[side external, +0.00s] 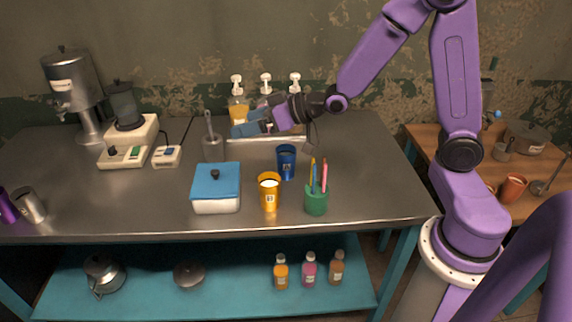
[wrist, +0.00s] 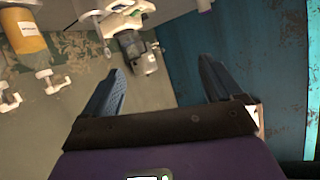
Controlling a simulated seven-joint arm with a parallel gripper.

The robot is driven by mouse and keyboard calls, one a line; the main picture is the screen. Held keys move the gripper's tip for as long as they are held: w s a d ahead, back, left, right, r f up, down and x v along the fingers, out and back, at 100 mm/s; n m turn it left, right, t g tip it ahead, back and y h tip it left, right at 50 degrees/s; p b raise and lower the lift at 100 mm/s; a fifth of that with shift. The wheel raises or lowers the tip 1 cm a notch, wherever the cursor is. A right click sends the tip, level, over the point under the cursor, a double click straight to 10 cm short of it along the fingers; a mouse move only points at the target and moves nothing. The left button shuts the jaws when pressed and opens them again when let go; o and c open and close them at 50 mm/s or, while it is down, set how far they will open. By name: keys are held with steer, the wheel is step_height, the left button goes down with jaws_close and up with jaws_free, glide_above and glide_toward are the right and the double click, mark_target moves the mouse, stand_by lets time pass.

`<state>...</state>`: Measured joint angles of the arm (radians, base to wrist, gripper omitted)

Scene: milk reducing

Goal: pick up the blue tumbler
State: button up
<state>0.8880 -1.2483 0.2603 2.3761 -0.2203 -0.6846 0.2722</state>
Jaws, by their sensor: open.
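The blue tumbler (side external: 286,163) stands upright on the metal table, right of the middle in the side external view. It is behind and slightly right of a yellow tumbler (side external: 269,192). My gripper (side external: 240,128) is in the air to the left of and above the blue tumbler, pointing left and apart from it. In the wrist view my gripper (wrist: 163,85) shows its two blue fingers spread with nothing between them. The blue tumbler does not show in the wrist view.
A green pen cup (side external: 316,202) stands right of the tumblers. A white box with a blue lid (side external: 215,190) is to the left. Pump bottles (side external: 238,108) stand behind my gripper. The table's left centre is mostly clear.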

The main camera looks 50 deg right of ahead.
steer(key=w+d+f+m+t, duration=0.2)
steer(key=w+d+t, duration=0.15)
steer(key=d, duration=0.35)
steer(key=g+h, duration=0.2)
steer(key=h, duration=0.2)
glide_toward(281, 153)
steer(key=w+a, duration=0.1)
steer(key=w, duration=0.1)
steer(key=shift+f+t, duration=0.25)
steer(key=shift+f, duration=0.1)
steer(key=shift+a+x, duration=0.1)
steer(key=shift+x, duration=1.65)
steer(key=shift+a+x, duration=0.15)
steer(key=shift+x, duration=1.6)
steer(key=shift+r, duration=0.1)
steer(key=c, duration=1.2)
